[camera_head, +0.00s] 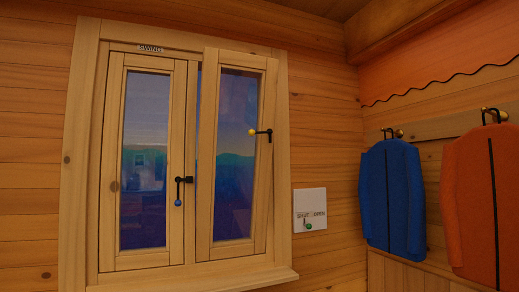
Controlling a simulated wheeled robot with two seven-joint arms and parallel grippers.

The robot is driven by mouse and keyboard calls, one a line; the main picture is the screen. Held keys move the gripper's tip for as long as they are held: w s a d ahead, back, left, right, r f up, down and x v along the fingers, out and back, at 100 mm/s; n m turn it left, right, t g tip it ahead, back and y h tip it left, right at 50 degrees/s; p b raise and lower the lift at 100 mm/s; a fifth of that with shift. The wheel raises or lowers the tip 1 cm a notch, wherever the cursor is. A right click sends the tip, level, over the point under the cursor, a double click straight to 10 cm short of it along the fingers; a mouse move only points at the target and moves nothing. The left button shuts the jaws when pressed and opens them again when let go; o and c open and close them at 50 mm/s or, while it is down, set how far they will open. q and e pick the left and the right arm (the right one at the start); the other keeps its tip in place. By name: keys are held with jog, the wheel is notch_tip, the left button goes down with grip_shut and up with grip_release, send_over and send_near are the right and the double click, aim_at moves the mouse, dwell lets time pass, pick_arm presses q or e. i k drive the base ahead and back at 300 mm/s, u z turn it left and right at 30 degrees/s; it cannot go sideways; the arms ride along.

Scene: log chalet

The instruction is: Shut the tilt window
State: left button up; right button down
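The window has two wooden sashes in one frame (83,150). The right sash (258,185) is tilted: its top leans out from the frame, and a gap shows along its upper left side. Its black handle with a yellow knob (252,132) lies level at its right edge. The left sash (115,180) sits flush in the frame under a "SWING" label (151,49). Its black handle hangs down with a blue knob (178,203). Neither of my grippers shows in the head view.
A white plate (310,200) marked "SHUT" and "OPEN", with a small green-knobbed lever (308,226), is on the wall right of the window. A blue jacket (392,195) and an orange jacket (485,200) hang at the right. A sill (215,281) juts out below the window.

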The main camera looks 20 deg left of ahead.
aim_at(214, 60)
jog(key=u, duration=0.7)
jog(key=i, duration=0.95)
jog(key=u, duration=0.75)
